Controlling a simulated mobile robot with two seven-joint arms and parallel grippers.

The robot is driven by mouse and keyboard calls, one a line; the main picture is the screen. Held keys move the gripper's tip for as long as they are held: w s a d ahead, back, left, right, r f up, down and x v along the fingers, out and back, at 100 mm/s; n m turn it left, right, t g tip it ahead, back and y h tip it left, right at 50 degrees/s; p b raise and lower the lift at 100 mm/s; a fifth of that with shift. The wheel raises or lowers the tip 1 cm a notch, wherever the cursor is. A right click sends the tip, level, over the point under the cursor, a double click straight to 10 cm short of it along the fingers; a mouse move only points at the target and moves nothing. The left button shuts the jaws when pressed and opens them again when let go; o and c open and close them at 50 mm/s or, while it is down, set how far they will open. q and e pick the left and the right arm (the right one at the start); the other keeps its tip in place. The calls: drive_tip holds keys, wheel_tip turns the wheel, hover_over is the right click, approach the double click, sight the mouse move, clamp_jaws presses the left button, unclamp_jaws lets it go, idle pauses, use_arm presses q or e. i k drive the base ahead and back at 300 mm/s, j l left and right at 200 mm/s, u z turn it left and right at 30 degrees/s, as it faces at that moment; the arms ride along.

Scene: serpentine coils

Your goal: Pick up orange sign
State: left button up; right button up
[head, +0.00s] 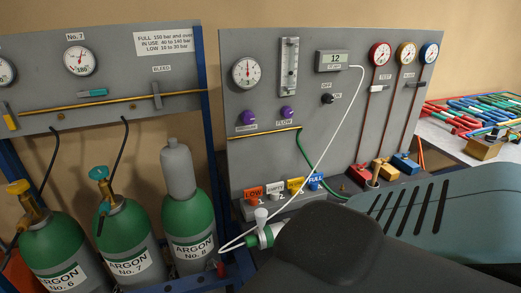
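An orange sign (253,193) marked LOW stands at the left end of a row of small tags on the ledge below the grey panel. Beside it, to the right, are a white tag (275,187), a yellow tag (296,185) and a blue tag (316,181) marked FULL. My dark and teal arm comes in from the lower right and covers the area right of and below the tags. Neither gripper's fingers show.
Green argon cylinders (190,232) stand at the left. A table with coloured coils (470,114) is at the right.

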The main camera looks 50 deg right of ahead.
sight(252, 194)
drive_tip(key=z, duration=1.3)
drive_tip(key=i+z, duration=0.4)
drive_tip(key=k, duration=0.1)
